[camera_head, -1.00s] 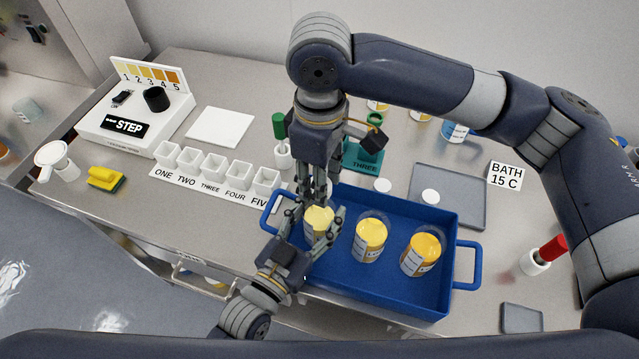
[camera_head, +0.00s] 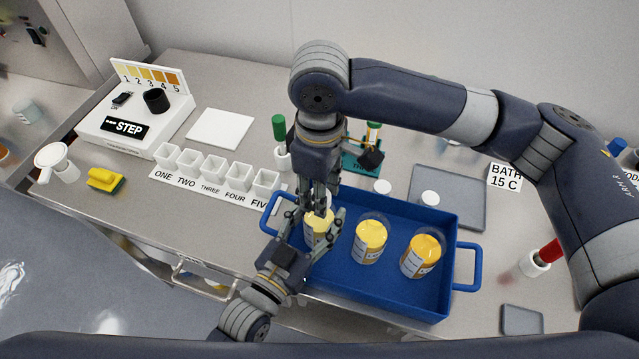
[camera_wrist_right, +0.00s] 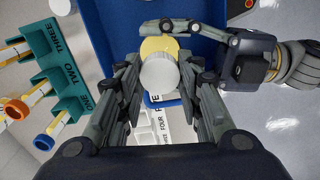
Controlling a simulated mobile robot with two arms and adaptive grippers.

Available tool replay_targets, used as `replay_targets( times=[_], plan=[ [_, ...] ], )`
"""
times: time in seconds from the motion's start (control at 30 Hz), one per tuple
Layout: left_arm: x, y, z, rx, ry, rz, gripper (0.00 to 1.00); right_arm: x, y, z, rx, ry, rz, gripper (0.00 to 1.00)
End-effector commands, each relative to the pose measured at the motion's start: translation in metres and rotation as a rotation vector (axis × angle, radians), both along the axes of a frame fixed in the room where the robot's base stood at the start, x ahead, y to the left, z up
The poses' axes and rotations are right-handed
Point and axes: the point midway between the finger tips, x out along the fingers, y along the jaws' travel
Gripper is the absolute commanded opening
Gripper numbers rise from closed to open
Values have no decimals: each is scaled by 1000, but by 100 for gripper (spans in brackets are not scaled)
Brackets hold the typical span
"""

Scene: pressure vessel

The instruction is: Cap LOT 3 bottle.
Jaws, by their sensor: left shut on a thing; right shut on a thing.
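Three bottles with yellow contents stand in a blue tray (camera_head: 400,301): a left bottle (camera_head: 317,233), a middle bottle (camera_head: 369,240) and a right bottle (camera_head: 421,257). Their label text is too small to read, so I cannot tell which is LOT 3. My left gripper (camera_head: 319,240) is shut around the left bottle. My right gripper (camera_head: 323,203) points down over that bottle, shut on a white cap (camera_wrist_right: 160,75). In the right wrist view the yellow of the bottle (camera_wrist_right: 160,46) shows beside the cap. I cannot tell whether cap and bottle touch.
Two white discs lie near the grey mat, one left of it (camera_head: 383,187) and one on it (camera_head: 430,198). A teal rack (camera_head: 358,160) stands behind the tray, partly hidden by my right arm. White cups (camera_head: 214,167) stand left.

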Motion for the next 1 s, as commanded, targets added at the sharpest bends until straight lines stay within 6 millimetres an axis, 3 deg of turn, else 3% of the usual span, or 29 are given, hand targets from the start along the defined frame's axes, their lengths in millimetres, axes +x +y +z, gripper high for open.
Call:
replay_targets(
  times=[1.0],
  plan=[
    [0,0,0,-1,-1,0,9,0,0,-11,1,0,-2,24]
  ],
)
